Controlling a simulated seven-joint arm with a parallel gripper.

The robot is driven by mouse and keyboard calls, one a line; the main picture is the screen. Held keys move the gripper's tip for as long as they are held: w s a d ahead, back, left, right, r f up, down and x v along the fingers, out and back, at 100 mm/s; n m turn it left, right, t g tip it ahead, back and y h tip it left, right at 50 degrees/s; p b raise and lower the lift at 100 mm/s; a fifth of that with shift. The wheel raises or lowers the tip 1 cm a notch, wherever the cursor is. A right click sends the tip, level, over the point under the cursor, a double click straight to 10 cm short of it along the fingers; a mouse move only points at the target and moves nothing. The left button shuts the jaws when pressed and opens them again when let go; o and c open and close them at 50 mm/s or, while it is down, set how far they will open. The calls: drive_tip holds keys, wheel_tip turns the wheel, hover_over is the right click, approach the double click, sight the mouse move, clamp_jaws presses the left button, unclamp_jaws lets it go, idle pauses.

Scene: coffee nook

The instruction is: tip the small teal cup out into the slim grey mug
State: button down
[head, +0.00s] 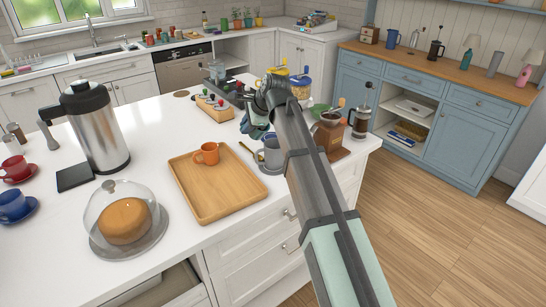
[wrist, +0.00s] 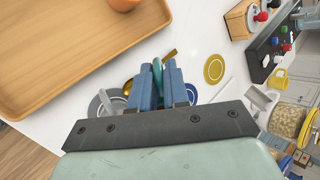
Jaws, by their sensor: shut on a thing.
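My gripper (wrist: 159,70) is shut on the small teal cup (wrist: 157,73), of which only slivers show around the fingers in the wrist view. In the head view my gripper (head: 257,122) is over the white counter, and I cannot make out the cup there. The slim grey mug (head: 272,155) stands upright on a grey saucer, just nearer the camera and right of my gripper. In the wrist view a grey mug on its saucer (wrist: 95,107) is partly hidden behind my fingers. I cannot tell the cup's tilt or its contents.
A wooden tray (head: 192,197) with an orange cup (head: 207,153) lies left of the grey mug. A brown coffee grinder (head: 331,135) and a French press (head: 361,118) stand to the right. A glass-domed cake (head: 125,220) and a steel urn (head: 98,130) are farther left.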

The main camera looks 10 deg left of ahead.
drive_tip(key=shift+s+d+r, duration=0.15)
drive_tip(key=shift+d+r, duration=0.05)
drive_tip(key=shift+r, duration=0.15)
drive_tip(key=shift+s+d, duration=0.15)
drive_tip(key=shift+s+d, duration=0.3)
drive_tip(key=shift+d, duration=0.1)
drive_tip(key=shift+d, duration=0.1)
idle(0.3)
